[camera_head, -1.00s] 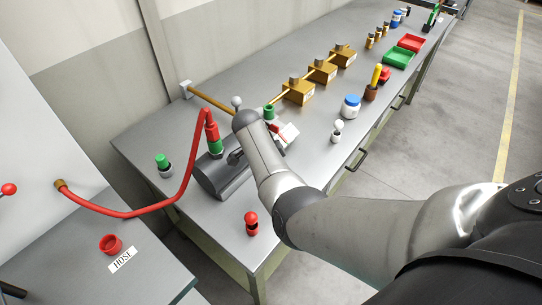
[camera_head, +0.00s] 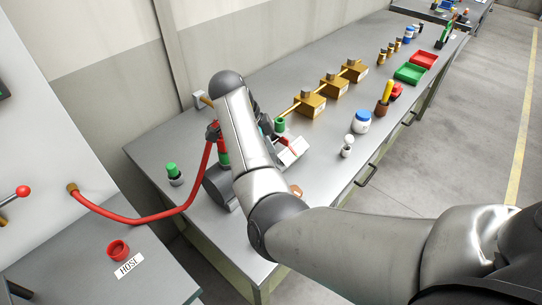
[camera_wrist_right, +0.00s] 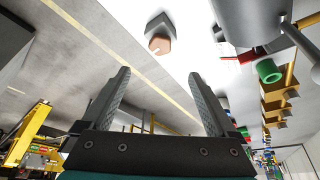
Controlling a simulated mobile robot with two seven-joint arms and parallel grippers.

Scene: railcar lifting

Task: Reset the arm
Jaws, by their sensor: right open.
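My right arm reaches across the bench in the head view, and its forearm hides most of its gripper there. The right wrist view shows the right gripper (camera_wrist_right: 158,75) open, its two dark fingers apart with nothing between them. The fingers point toward the floor and the bench edge. My left gripper is in neither view. A red hose (camera_head: 155,215) runs from the white panel up to a red and green fitting (camera_head: 222,152) beside my forearm. The grey cylinder (camera_head: 217,187) below it is partly hidden by the arm.
The grey bench (camera_head: 330,185) carries brass blocks (camera_head: 310,104), a blue-lidded jar (camera_head: 362,121), a green tray (camera_head: 409,74) and a red tray (camera_head: 424,60). A green-topped piece (camera_head: 173,172) stands at left. A red ring (camera_head: 118,250) sits by the HOSE label (camera_head: 129,266). Floor at right is clear.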

